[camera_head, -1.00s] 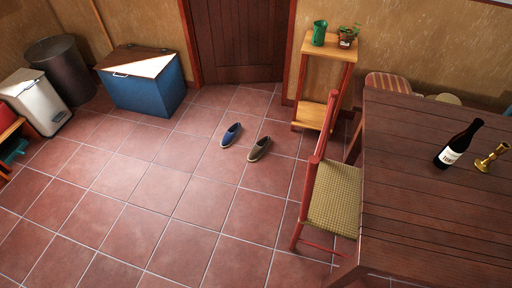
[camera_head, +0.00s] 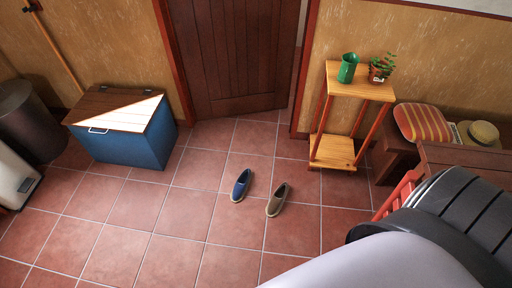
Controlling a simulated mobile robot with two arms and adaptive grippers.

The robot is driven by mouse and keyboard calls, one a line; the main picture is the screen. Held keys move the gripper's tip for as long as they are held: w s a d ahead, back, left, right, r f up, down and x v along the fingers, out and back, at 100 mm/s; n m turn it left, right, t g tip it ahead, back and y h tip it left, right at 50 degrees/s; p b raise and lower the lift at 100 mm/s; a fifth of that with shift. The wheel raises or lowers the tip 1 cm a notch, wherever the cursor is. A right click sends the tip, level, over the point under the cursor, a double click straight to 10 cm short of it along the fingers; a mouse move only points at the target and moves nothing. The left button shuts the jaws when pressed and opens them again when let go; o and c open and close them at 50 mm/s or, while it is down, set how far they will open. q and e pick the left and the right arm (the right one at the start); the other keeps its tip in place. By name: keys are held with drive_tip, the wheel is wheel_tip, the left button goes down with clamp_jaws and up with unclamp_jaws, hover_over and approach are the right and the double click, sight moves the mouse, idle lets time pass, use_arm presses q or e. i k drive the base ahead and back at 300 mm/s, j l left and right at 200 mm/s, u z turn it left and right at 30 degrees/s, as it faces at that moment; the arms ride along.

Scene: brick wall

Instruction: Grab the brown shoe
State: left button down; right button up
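The brown shoe (camera_head: 278,200) lies on the red tiled floor in the middle of the head view. A blue shoe (camera_head: 241,185) lies just to its left, apart from it. Part of my own arm, white and dark grey, fills the lower right of the view. Neither of my grippers is in view.
A blue chest (camera_head: 128,146) stands at the left by the wall, beside dark and white bins. A wooden door (camera_head: 232,60) is behind the shoes. A wooden stand (camera_head: 332,150) holds a green pitcher (camera_head: 347,67) and a potted plant (camera_head: 380,68). The floor around the shoes is clear.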

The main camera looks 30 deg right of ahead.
sight(275, 204)
drive_tip(key=i+j+z, duration=0.1)
drive_tip(key=i+z, duration=0.15)
drive_tip(key=i, duration=0.25)
drive_tip(key=i+j+z, duration=0.25)
drive_tip(key=i, duration=0.25)
